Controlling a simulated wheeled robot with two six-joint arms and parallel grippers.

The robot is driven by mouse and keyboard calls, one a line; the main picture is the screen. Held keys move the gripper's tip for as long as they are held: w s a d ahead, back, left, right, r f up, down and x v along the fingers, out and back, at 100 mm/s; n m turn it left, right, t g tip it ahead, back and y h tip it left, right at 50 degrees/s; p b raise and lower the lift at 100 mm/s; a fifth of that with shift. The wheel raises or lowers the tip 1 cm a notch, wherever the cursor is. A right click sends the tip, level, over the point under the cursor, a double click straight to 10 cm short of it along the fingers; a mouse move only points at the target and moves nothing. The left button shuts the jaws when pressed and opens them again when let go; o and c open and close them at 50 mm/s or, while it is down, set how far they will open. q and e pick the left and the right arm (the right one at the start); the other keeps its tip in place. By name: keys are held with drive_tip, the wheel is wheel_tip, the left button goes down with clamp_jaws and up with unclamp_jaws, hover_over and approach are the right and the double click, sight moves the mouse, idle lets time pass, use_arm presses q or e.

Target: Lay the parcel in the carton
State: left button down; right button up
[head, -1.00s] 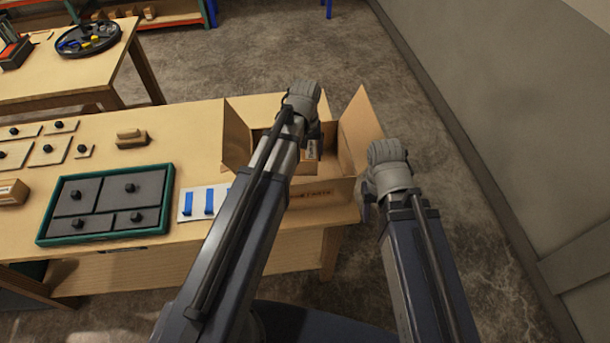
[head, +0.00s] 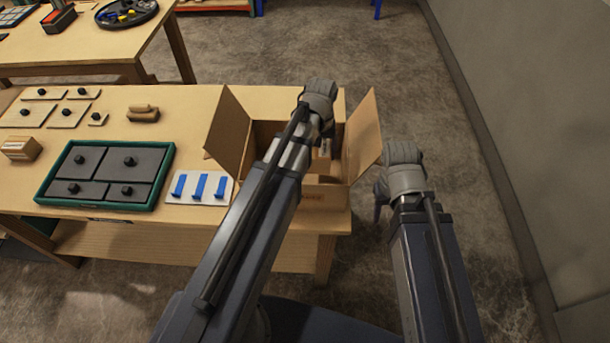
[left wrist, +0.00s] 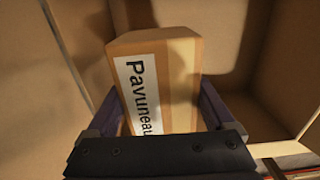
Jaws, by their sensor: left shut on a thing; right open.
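The open carton (head: 325,196) stands on the right end of the workbench with its flaps up. My left gripper (head: 322,138) reaches over it. In the left wrist view the parcel (left wrist: 180,75), a tan box with a white label reading "Pavuneau", is between the two dark fingers, which are shut on it. Brown carton walls surround the parcel there. I cannot tell whether it touches the carton floor. In the head view my left arm and hand mostly hide the parcel. My right gripper (head: 380,202) is open and empty, to the right of the carton past the bench's edge.
On the workbench (head: 190,110) lie a green-rimmed tray (head: 163,190) of grey blocks, a white card with blue strips (head: 199,187), knobbed plates (head: 28,115) and small wooden blocks (head: 142,114). A grey wall (head: 510,150) stands at right, with bare floor before it.

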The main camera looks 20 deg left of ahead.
use_arm(q)
drive_tip(key=b, duration=0.6)
hover_over(317, 179)
wheel_tip(317, 179, down, 6)
drive_tip(key=shift+f, duration=0.1)
wheel_tip(317, 179, down, 4)
drive_tip(key=b, duration=0.3)
drive_tip(key=shift+r, duration=0.2)
drive_tip(key=shift+f+b, duration=0.1)
drive_tip(key=shift+b, duration=0.2)
unclamp_jaws()
wheel_tip(317, 179, up, 12)
drive_tip(key=p, duration=1.2)
